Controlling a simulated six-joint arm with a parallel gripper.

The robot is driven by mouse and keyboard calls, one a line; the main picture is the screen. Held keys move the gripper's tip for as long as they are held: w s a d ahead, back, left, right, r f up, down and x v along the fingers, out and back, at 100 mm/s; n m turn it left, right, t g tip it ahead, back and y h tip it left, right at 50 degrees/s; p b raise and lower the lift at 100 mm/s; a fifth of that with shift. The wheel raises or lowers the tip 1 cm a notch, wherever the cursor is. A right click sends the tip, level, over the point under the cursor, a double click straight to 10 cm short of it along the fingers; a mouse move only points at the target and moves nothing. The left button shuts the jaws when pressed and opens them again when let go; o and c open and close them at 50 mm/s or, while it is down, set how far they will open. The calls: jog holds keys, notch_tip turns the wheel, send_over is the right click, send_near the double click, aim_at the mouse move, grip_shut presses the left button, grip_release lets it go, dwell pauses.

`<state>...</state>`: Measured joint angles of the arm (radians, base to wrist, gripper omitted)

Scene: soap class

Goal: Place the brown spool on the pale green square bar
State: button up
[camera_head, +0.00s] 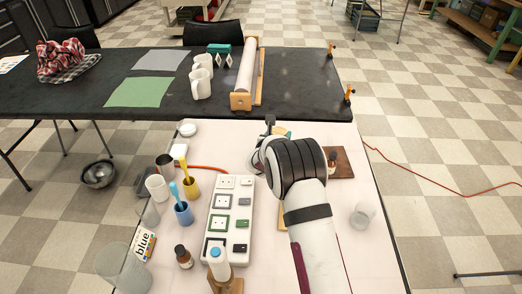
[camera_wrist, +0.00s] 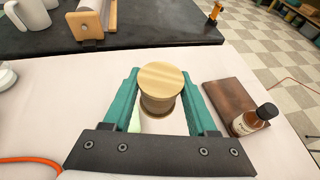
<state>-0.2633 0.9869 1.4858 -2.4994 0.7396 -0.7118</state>
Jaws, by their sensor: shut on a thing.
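The brown spool (camera_wrist: 162,80), with a pale wooden round top, stands upright between the teal fingers of my gripper (camera_wrist: 158,90) in the wrist view. My gripper is shut on it. A pale green piece (camera_wrist: 147,124), seemingly the square bar, shows below and behind the spool, mostly hidden by it. I cannot tell whether the spool touches the bar. In the head view my arm hides most of this spot; only a bit of the tan spool (camera_head: 280,129) shows past the wrist.
A brown board (camera_wrist: 231,104) and an amber bottle (camera_wrist: 255,120) lie close right of my gripper. An orange cable (camera_wrist: 28,160) is at lower left. In the head view, a white organiser (camera_head: 229,205), cups and bottles fill the left; a clear glass (camera_head: 363,214) stands right.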

jog(key=a+f, duration=0.1)
jog(key=w+a+f, duration=0.1)
jog(key=a, duration=0.1)
jog(key=w+a+f, duration=0.1)
jog(key=a, duration=0.1)
jog(key=shift+a+f, duration=0.25)
jog(key=shift+f, duration=0.05)
notch_tip(320, 180, down, 4)
jog(key=shift+a+f, duration=0.1)
jog(key=o, duration=1.3)
jog(key=shift+o, duration=0.2)
